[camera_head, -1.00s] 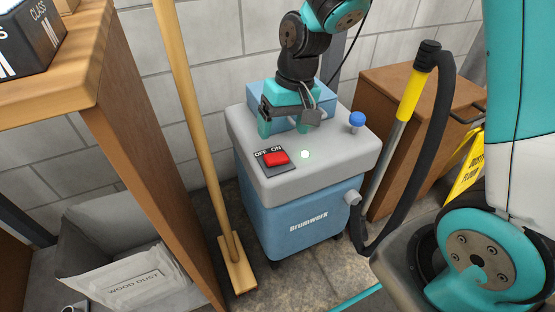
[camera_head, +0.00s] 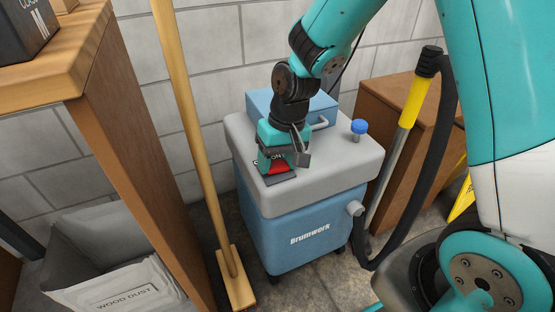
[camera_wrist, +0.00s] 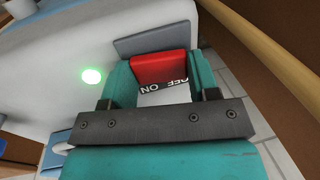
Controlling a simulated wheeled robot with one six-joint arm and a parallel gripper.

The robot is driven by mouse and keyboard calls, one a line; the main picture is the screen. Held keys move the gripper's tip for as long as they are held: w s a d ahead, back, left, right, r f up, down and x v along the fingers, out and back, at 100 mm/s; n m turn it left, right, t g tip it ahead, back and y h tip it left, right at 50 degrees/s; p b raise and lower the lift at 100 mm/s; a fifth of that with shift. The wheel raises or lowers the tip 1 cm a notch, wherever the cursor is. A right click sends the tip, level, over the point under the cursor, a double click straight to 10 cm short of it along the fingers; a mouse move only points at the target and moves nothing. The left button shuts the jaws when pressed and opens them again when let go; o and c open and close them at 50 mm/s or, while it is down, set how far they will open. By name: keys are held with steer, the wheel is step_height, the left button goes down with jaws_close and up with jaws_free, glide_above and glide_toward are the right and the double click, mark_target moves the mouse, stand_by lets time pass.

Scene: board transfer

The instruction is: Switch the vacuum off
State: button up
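The vacuum (camera_head: 325,222) is a blue drum unit with a grey top, standing on the floor in the middle of the head view. Its red switch (camera_head: 281,169) sits on a dark plate at the front left of the top, beside OFF and ON lettering. My gripper (camera_head: 281,163) is low over the plate, pointing down. In the wrist view the red switch (camera_wrist: 160,67) lies between the two teal fingers, which are apart; whether they touch it is unclear. A green lamp (camera_wrist: 91,76) glows beside the plate; my gripper hides it in the head view.
A blue box (camera_head: 265,101) and a blue-capped knob (camera_head: 359,127) stand on the vacuum's top. A broom (camera_head: 188,110) leans at the left, near a wooden bench (camera_head: 130,150). A black hose (camera_head: 433,150) with a yellow grip (camera_head: 410,100) rises at the right, before a brown cabinet (camera_head: 385,92).

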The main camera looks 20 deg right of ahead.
steer(key=shift+s+a+r+h+p, duration=0.1)
steer(key=shift+a+r+h+p, duration=0.25)
steer(key=shift+h+p, duration=0.95)
steer(key=h+p, duration=0.1)
steer(key=p, duration=0.2)
steer(key=shift+a+f, duration=0.1)
steer(key=shift+f+h, duration=0.25)
steer(key=shift+h, duration=0.25)
steer(key=o, duration=0.9)
steer(key=shift+o, duration=0.2)
steer(key=p+v, duration=0.5)
steer(key=v, duration=1.2)
steer(key=shift+r+p, duration=0.2)
steer(key=shift+p, duration=0.2)
